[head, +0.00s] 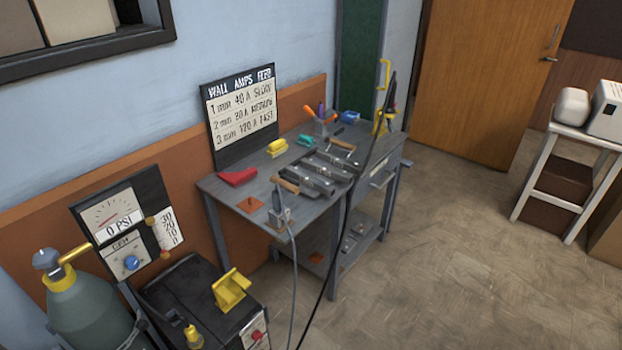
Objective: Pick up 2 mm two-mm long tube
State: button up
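Several dark grey, tube-like or tray-like pieces (306,178) lie side by side on the top of a grey metal workbench (243,187). They are too small for me to tell which one is the 2 mm long tube. A sign (240,112) standing at the back of the bench lists wall, amps and feed for 1, 2 and 3 mm. My gripper does not show in the head view.
On the bench are a red cloth-like piece (237,177), a yellow block (277,147) and a tool cup (325,127). Cables hang at its front. A gas cylinder (90,310) and black machine (185,290) stand front left.

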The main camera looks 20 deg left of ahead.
aim_at(351, 166)
jog(key=u, duration=1.1)
jog(key=i, duration=1)
jog(key=z, duration=0.1)
